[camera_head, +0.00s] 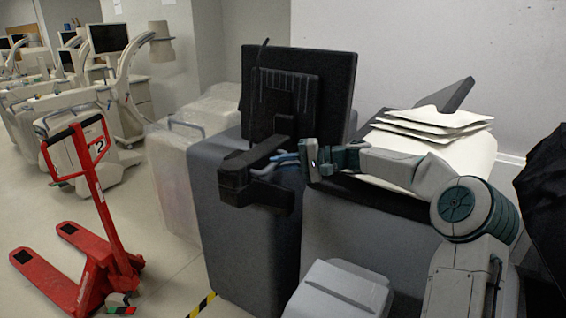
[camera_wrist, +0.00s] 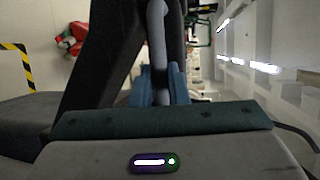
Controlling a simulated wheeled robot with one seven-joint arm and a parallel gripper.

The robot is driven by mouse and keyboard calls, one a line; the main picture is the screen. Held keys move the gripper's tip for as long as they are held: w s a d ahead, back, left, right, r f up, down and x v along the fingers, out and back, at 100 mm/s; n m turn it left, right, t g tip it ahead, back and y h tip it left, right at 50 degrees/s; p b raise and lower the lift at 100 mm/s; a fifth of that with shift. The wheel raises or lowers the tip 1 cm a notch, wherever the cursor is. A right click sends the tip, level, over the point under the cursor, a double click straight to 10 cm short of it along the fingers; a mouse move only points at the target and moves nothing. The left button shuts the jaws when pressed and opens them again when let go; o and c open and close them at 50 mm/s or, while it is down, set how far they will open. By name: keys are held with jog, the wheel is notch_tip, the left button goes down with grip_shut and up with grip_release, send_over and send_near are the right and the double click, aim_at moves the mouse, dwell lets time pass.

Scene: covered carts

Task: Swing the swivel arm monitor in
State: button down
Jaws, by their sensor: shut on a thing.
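The swivel arm monitor (camera_head: 330,75) is black and stands above a dark grey covered cart, its ribbed back towards me in the head view. Its jointed black arm (camera_head: 240,175) folds below the screen and sticks out over the cart's front. My gripper (camera_head: 284,158) reaches in from the right, beside the lower part of the monitor. In the wrist view my gripper's blue fingers (camera_wrist: 163,88) are shut on a grey bar (camera_wrist: 158,35) that runs up between them. The bar lies against a dark slanted part (camera_wrist: 105,65). Where the bar joins the monitor is hidden.
A dark grey covered cart (camera_head: 245,235) stands beneath the monitor. White folded sheets (camera_head: 430,125) lie on the right. A grey box (camera_head: 340,290) stands in front. A red pallet truck (camera_head: 100,255) stands left on open floor. A black cover (camera_head: 548,190) is at far right.

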jog(key=shift+s, duration=0.1)
jog(key=c, duration=1.5)
grip_release()
jog(key=shift+d, duration=0.15)
jog(key=shift+o, duration=0.5)
jog(key=shift+s+d+r, duration=0.1)
jog(key=shift+s, duration=0.05)
jog(key=b+v, duration=0.3)
jog(key=v, duration=1)
jog(key=shift+d, duration=0.3)
jog(key=shift+r, duration=0.1)
